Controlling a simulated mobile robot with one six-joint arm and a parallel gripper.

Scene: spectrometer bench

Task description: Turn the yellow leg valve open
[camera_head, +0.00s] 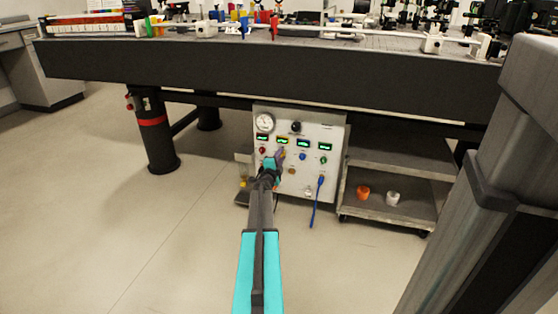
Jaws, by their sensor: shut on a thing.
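The yellow leg valve (282,151) is a small yellow handle on the front of a pale upright panel (335,135) under the bench. My arm reaches forward from the bottom of the picture to this panel. My gripper (279,157) is at the yellow valve and shut on it. The gripper and wrist hide part of the valve, so I cannot tell its exact angle. A red knob (263,150) sits to its left, and a blue knob (302,157) and a green knob (323,160) to its right, each below a small lit display.
A round gauge (264,122) and a black knob (296,127) sit above the displays. A blue hose (316,205) hangs from the panel's lower right. A grey shelf cart (385,163) with an orange cup (363,192) and a white cup (393,198) stands to the right. The floor at left is clear.

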